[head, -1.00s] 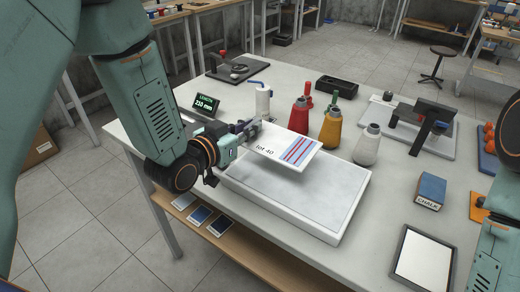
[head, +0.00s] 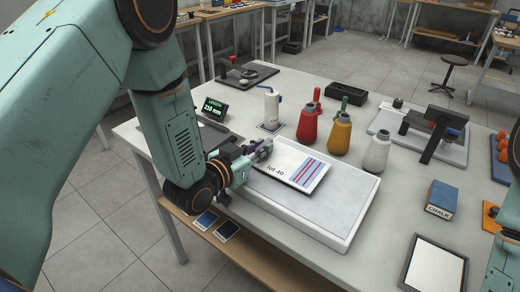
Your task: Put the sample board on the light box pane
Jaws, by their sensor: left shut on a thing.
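The sample board (head: 289,166) is a white card marked "lot 40" with a blue and red striped patch. It is level over the back left part of the light box pane (head: 325,204). I cannot tell whether it touches the pane or is just above it. The light box (head: 300,232) is a low white box with a pale grey top. My left gripper (head: 264,150) is shut on the board's left end. My right arm shows at the right edge, but its gripper is out of view.
A blue chalk box (head: 441,198) and a dark-framed white panel (head: 433,265) are to the right. The table between is clear.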

